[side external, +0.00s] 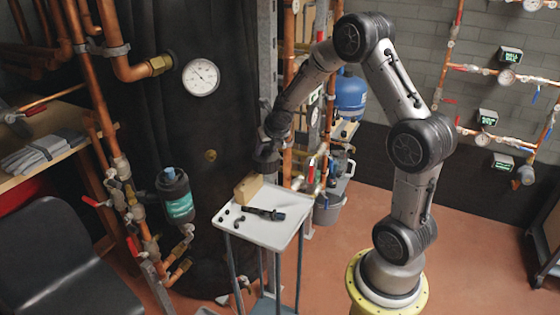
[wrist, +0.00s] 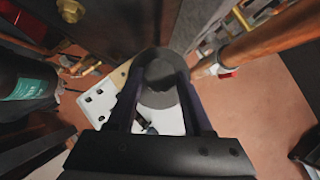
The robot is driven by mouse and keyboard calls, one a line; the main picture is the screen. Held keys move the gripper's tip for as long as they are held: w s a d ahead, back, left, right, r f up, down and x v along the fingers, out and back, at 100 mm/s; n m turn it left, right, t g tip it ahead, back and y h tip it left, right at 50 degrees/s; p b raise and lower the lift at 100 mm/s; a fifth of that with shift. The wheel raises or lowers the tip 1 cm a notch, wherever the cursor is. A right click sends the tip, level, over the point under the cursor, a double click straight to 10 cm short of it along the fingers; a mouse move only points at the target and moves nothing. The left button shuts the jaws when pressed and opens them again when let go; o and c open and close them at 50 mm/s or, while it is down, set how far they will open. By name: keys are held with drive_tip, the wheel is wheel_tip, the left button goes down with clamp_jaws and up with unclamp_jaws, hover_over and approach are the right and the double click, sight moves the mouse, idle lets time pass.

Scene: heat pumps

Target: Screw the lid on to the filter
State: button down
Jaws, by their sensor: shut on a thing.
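The filter (side external: 175,197) is a black upright housing with a teal label and an open-looking top with a light blue inside. It is mounted on the copper pipes at the left, and its side also shows at the left edge of the wrist view (wrist: 24,88). My gripper (side external: 268,156) is in the air above the white cart, to the right of the filter and higher than it. In the wrist view my gripper (wrist: 160,68) is shut on a round dark grey lid (wrist: 160,90) between its two fingers. The lid is clear of the filter; its underside is hidden.
A white cart (side external: 285,232) below my gripper holds a tan block (side external: 248,188), a black tool (side external: 264,213) and small black pieces. Copper pipes (side external: 108,125) stand beside the filter. A black tank with a gauge (side external: 201,77) is behind. A black chair (side external: 60,265) is front left.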

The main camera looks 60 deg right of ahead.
drive_tip(key=w+a+r+m+g+h, duration=0.1)
drive_tip(key=w+a+r+m, duration=0.1)
drive_tip(key=w+a+r, duration=0.45)
drive_tip(key=w+a+r+m, duration=0.1)
drive_tip(key=w+a+r, duration=0.3)
drive_tip(key=w+a, duration=0.45)
drive_tip(key=shift+m+g+h, duration=0.3)
drive_tip(key=shift+m, duration=0.2)
drive_tip(key=shift+w+a+f, duration=0.25)
drive_tip(key=shift+w+a, duration=0.3)
drive_tip(key=shift+a, duration=0.85)
drive_tip(key=shift+w+a+f, duration=0.25)
drive_tip(key=shift+w+a, duration=0.25)
drive_tip(key=shift+a, duration=0.85)
drive_tip(key=shift+w+a+f, duration=0.25)
drive_tip(key=shift+w+a, duration=0.3)
drive_tip(key=shift+a, duration=0.85)
drive_tip(key=shift+f, duration=0.3)
drive_tip(key=shift+f, duration=0.35)
drive_tip(key=shift+f, duration=1.55)
drive_tip(key=shift+w+a+m+g, duration=0.15)
drive_tip(key=shift+m+g, duration=0.25)
drive_tip(key=shift+m, duration=0.2)
drive_tip(key=shift+r+m+g+h, duration=0.1)
drive_tip(key=shift+m+g+h, duration=0.4)
drive_tip(key=shift+m, duration=0.6)
